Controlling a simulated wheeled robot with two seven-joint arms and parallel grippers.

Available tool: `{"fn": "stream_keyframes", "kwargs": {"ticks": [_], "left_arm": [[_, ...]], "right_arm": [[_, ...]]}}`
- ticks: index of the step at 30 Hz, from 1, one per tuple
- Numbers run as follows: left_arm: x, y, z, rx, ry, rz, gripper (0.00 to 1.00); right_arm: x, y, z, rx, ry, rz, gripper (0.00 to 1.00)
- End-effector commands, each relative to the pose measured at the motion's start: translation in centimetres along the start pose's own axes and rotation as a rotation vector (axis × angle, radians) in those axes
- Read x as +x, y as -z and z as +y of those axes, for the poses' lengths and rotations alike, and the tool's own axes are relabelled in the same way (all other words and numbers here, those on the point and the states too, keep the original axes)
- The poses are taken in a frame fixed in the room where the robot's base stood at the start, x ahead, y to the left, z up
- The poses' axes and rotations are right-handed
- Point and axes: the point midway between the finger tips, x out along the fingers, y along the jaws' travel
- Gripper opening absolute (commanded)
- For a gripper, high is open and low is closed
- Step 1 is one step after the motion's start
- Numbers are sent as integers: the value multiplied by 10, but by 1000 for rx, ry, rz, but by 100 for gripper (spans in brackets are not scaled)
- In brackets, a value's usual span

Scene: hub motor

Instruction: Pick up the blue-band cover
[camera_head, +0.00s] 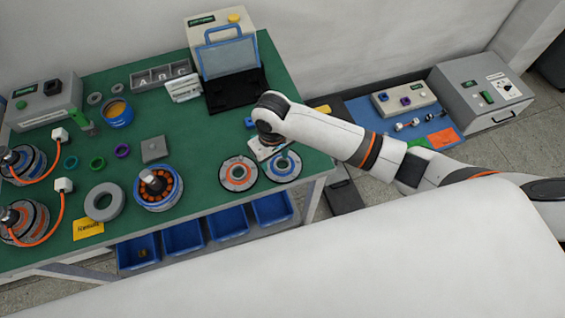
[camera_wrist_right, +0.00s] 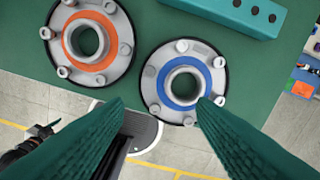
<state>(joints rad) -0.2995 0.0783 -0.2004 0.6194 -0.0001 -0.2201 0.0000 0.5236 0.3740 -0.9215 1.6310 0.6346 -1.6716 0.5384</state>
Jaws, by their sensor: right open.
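The blue-band cover (camera_head: 282,166) is a round grey disc with a blue ring, a central hole and several bolts. It lies flat near the green table's right front corner. In the right wrist view the blue-band cover (camera_wrist_right: 183,82) sits ahead, between the two finger lines. My right gripper (camera_head: 272,148) is over the table just behind the cover, its fingers largely hidden by its own wrist. In the wrist view its two green ribbed fingers (camera_wrist_right: 160,108) are wide apart and empty. My left gripper is not in view.
An orange-band cover (camera_head: 238,174) lies close on the left. A motor with orange windings (camera_head: 158,187) stands farther left. Blue bins (camera_head: 228,223) hang below the front edge. A grey box (camera_head: 154,149) and a black stand (camera_head: 232,92) are farther back.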

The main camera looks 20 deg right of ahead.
Motion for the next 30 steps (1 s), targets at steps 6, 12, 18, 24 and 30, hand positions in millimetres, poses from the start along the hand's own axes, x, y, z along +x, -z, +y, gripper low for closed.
{"fn": "stream_keyframes", "kwargs": {"ticks": [6,12,18,24,30], "left_arm": [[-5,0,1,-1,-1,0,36],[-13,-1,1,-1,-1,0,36],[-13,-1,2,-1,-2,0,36],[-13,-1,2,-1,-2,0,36],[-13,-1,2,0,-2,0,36]], "right_arm": [[16,0,1,-2,0,0,51],[46,0,2,0,1,2,51],[62,0,2,-2,1,-2,51],[62,0,2,-2,0,-2,50],[62,0,2,-2,0,-2,17]]}}
